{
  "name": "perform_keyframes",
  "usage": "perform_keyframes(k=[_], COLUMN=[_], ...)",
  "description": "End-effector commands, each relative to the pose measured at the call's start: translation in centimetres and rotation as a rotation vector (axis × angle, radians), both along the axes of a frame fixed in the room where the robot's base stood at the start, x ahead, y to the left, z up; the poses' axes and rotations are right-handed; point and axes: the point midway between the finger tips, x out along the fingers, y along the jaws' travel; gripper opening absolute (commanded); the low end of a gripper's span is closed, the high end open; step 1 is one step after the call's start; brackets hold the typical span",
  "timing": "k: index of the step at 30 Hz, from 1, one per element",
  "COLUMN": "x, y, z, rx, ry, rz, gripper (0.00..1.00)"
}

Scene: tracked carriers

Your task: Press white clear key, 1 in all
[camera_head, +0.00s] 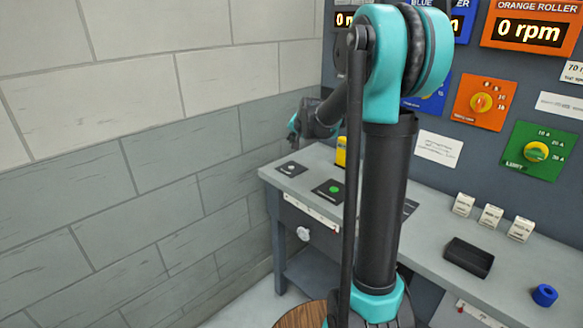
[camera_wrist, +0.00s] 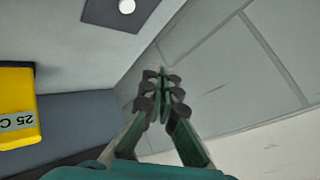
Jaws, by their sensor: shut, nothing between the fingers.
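The white clear key (camera_head: 291,168) looks like a small white round button on a dark plate at the left end of the grey bench. It also shows at the top of the wrist view (camera_wrist: 126,6), cut by the frame's edge. My gripper (camera_wrist: 162,78) is shut and empty. In the wrist view its fingertips lie below and right of the key's plate, over the wall beside the bench, apart from the key. In the head view my gripper (camera_head: 293,135) is at the back left, by the wall and above bench height, partly hidden by my arm.
A green button (camera_head: 336,189) sits on another dark plate to the right. A yellow block (camera_head: 341,152) stands behind the plates. A block wall (camera_head: 150,150) closes the left side.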

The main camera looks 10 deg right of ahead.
Motion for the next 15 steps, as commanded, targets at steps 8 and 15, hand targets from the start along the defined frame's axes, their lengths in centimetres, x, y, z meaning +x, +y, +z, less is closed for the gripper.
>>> perform_keyframes(k=[8,15], x=[0.08,0.09], y=[0.01,0.00], z=[0.03,-0.79], rx=[0.001,0.000], ry=[-0.001,-0.001], rz=[-0.001,-0.001], gripper=[0.00,0.00])
